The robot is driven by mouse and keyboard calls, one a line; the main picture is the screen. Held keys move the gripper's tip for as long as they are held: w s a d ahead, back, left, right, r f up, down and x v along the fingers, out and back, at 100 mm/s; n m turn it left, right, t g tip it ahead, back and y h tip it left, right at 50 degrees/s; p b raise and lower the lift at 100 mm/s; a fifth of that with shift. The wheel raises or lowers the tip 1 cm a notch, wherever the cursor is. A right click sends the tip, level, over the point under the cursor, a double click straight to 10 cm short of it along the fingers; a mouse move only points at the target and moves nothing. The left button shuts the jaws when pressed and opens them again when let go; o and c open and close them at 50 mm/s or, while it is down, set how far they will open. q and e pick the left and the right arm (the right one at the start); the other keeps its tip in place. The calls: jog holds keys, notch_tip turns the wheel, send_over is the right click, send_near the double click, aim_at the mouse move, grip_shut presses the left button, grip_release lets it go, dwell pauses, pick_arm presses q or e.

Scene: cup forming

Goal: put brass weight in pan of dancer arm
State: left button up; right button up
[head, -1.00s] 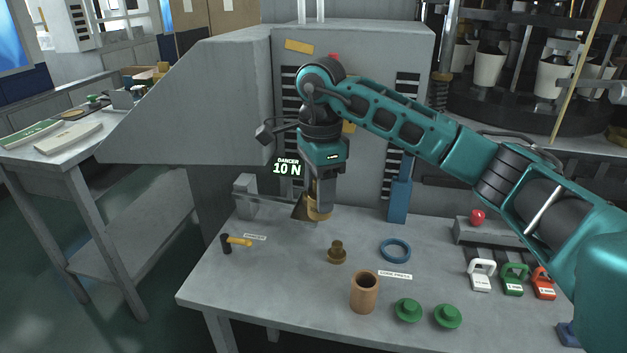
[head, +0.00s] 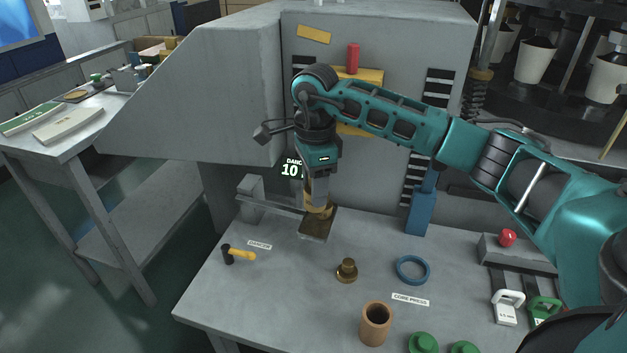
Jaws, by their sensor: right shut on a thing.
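My right gripper (head: 317,198) points down at the dancer station and is shut on a brass weight (head: 318,212). Its fingers partly hide the weight. The dark brown pan (head: 314,232) of the dancer arm (head: 272,202) shows just below and in front of the weight. I cannot tell whether the weight touches the pan. The grey dancer arm runs from a grey post (head: 250,203) on the left to the pan. A second, stepped brass piece (head: 347,271) stands on the table nearer to me. My left gripper is not in view.
On the grey table (head: 285,290) are a yellow-handled hammer-like piece (head: 240,254), a blue ring (head: 413,270), a copper cup (head: 375,325) and green knobs (head: 423,343). A blue post (head: 421,210) stands right of the gripper. A grey cabinet wall (head: 350,180) is close behind.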

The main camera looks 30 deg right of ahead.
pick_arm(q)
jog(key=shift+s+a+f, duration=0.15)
pick_arm(e)
jog(key=shift+f+b, duration=0.5)
jog(key=shift+f, duration=0.2)
jog(key=shift+f+b, duration=0.95)
jog(key=shift+f, duration=0.6)
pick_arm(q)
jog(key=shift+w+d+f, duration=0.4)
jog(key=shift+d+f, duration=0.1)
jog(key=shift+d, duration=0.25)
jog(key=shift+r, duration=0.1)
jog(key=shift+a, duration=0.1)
